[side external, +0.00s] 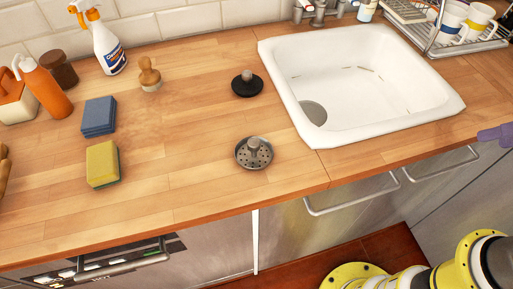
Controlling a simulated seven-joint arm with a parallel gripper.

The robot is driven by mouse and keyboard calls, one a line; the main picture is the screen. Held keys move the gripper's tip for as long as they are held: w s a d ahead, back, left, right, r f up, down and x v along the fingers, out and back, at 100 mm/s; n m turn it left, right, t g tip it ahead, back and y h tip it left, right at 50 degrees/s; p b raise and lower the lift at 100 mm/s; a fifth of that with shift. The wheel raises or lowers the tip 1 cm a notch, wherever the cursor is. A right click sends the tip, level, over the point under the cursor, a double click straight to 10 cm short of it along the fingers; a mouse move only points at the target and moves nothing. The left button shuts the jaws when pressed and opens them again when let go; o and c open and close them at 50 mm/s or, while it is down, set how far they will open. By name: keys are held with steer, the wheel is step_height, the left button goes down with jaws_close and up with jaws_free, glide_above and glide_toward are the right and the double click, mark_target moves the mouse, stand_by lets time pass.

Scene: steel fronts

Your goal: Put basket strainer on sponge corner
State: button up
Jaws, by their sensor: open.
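The basket strainer (254,153) is a round metal piece with holes and a centre knob. It stands upright on the wooden counter, left of the sink near the front edge. A yellow sponge (102,164) with a darker green side lies on the counter further left.
A black stopper (247,84) and a wooden brush (150,75) stand behind the strainer. A white sink (390,110) is at right, with a rack of mugs (465,25) behind. Orange and white bottles stand at the back left. The counter between strainer and sponges is clear.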

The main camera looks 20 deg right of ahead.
mark_target(257, 143)
steer(key=w+a+r+m+g+y, duration=0.1)
steer(key=w+a+m+g+y, duration=0.2)
steer(key=w+a+m+y, duration=1)
steer(key=w+a+f, duration=0.2)
steer(key=a+f, duration=0.3)
steer(key=a, duration=0.1)
steer(key=w+a+f+m+g+h, duration=0.1)
steer(key=w+a+f, duration=0.2)
steer(key=a+f, duration=0.2)
steer(key=w+a+f+m+h, duration=0.1)
steer(key=w+a+f, duration=0.1)
steer(key=a+f, duration=0.3)
steer(key=shift+x, duration=1.15)
steer(key=shift+m, duration=0.3)
steer(key=shift+w+x, duration=0.1)
steer(key=shift+x, duration=1.45)
steer(key=shift+w+x, duration=0.15)
steer(key=shift+x, duration=1.4)
steer(key=shift+d, duration=0.15)
jaws_close()
